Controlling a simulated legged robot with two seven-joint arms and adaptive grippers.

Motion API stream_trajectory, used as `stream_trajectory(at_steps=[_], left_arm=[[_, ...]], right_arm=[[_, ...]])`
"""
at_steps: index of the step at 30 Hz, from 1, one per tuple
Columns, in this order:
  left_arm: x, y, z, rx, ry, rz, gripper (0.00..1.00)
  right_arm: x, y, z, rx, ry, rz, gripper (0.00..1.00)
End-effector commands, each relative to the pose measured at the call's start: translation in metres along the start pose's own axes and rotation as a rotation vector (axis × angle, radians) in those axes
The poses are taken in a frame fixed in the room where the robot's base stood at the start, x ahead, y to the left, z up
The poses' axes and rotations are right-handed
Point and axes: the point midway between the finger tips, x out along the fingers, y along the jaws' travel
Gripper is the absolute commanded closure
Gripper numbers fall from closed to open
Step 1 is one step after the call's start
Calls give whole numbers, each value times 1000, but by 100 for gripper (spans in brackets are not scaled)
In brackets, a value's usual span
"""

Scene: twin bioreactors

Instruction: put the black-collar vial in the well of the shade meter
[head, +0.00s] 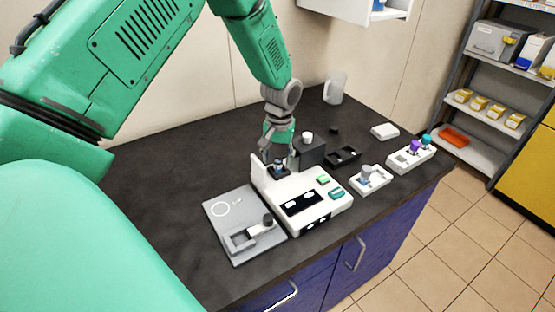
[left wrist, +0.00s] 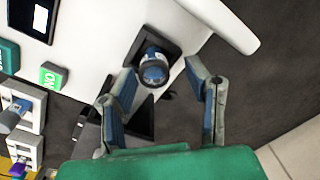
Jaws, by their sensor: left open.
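The shade meter (head: 262,185) is a white box with dark displays and green buttons, near the middle of the bench. It also shows in the left wrist view (left wrist: 105,38). A vial with a dark ring and blue showing around it (left wrist: 153,68) stands in the meter's black square well (left wrist: 172,47). How deep it sits I cannot tell. My left gripper (head: 279,156) is just above the well. In the left wrist view, its open fingers (left wrist: 160,70) are on either side of the vial, with gaps visible. My right gripper is not in view.
A grey plate with a holder (head: 218,225) lies left of the meter. A dark block (head: 311,154) stands close behind the well. White vial racks (head: 377,183) (head: 398,160), a dark tray (head: 343,157) and a mug (head: 335,89) are to the right and back. The bench's left is clear.

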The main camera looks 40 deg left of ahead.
Motion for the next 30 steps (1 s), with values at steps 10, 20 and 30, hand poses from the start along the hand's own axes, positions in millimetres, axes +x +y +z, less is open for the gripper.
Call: stream_trajectory(at_steps=[10,20,30], left_arm=[[-72,3,1,0,7,-1,57],[-111,0,-1,1,1,1,57],[-115,2,0,1,2,-1,57]], right_arm=[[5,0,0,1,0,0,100],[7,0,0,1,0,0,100],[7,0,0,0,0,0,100]])
